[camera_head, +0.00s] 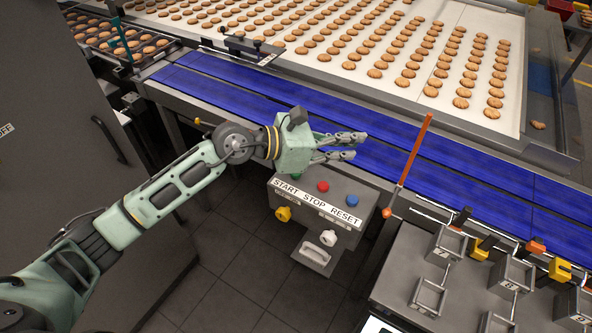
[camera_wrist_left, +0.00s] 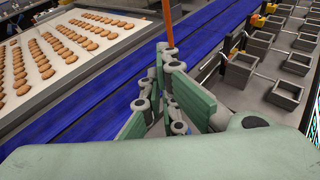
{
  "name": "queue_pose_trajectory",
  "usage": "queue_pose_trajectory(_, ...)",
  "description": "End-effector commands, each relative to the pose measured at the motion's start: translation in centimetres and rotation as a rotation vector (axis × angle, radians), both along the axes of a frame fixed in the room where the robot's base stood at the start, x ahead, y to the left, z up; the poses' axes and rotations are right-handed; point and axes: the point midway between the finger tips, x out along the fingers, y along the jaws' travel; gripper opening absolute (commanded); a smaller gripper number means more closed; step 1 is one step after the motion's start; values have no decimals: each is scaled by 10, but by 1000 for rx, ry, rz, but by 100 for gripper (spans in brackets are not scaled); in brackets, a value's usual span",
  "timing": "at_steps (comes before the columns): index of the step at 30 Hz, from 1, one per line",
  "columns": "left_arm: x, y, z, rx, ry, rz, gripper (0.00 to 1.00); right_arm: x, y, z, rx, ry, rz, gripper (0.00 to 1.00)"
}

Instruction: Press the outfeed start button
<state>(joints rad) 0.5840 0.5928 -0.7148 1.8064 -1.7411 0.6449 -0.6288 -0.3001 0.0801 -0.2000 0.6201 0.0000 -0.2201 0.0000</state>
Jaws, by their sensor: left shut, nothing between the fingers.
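The grey control box (camera_head: 330,221) carries a label strip reading START, STOP and RESET. A green button (camera_head: 296,175), a red button (camera_head: 323,186) and a blue button (camera_head: 353,201) sit on its top. The green one is at the START end, close below my gripper's palm in the picture and partly hidden. My left gripper (camera_head: 355,146) is above and behind the box, its fingers pointing right over the belt edge. It is shut and empty. My right gripper is not in view.
The blue conveyor belt (camera_head: 449,175) runs behind the box. A wide white belt (camera_head: 400,88) of biscuits lies beyond it. An orange rod (camera_head: 412,150) stands right of the gripper. Grey trays (camera_head: 509,282) sit on a bench at lower right. Dark floor lies left of the box.

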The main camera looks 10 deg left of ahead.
Motion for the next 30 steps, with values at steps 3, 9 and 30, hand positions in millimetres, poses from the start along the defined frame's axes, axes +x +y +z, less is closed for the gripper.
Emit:
queue_pose_trajectory(3,18,38,-22,351,-131,-45,0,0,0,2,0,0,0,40)
queue_pose_trajectory(9,38,88,-38,668,-212,-61,0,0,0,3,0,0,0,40)
queue_pose_trajectory(30,43,104,-48,752,-225,-60,0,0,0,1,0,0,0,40)
